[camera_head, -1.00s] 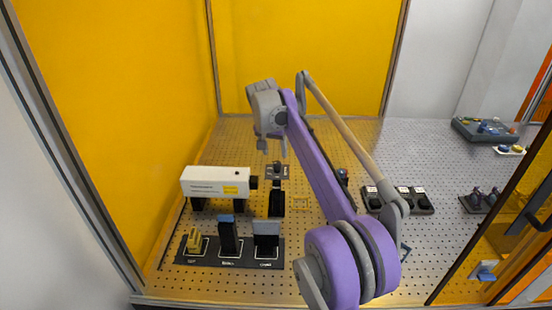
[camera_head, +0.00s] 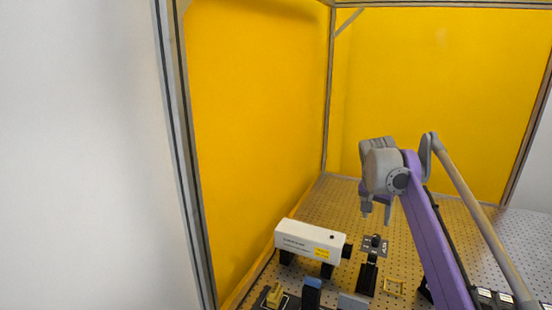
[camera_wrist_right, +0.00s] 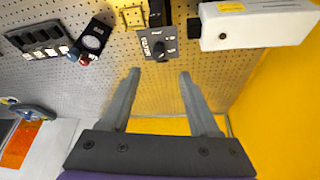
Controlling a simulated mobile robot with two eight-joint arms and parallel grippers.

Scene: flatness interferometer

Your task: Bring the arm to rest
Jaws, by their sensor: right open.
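My right arm (camera_head: 432,235) reaches in from the lower right of the head view, raised over the perforated table. Its gripper (camera_head: 377,214) points down, open and empty, a little above and beside a small post-mounted plate (camera_head: 374,246). In the right wrist view the two fingers of this gripper (camera_wrist_right: 159,76) stand apart with nothing between them. The plate (camera_wrist_right: 158,45) shows beyond the fingertips there. I see no contact between the gripper and anything. My left gripper is in neither view.
A white laser box (camera_head: 308,239) stands left of the plate, also in the wrist view (camera_wrist_right: 255,25). Yellow panels (camera_head: 262,120) close the left and back, with a metal frame post (camera_head: 180,150). Small blocks (camera_head: 312,292) stand at the front. A black dial module (camera_wrist_right: 94,38) is nearby.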

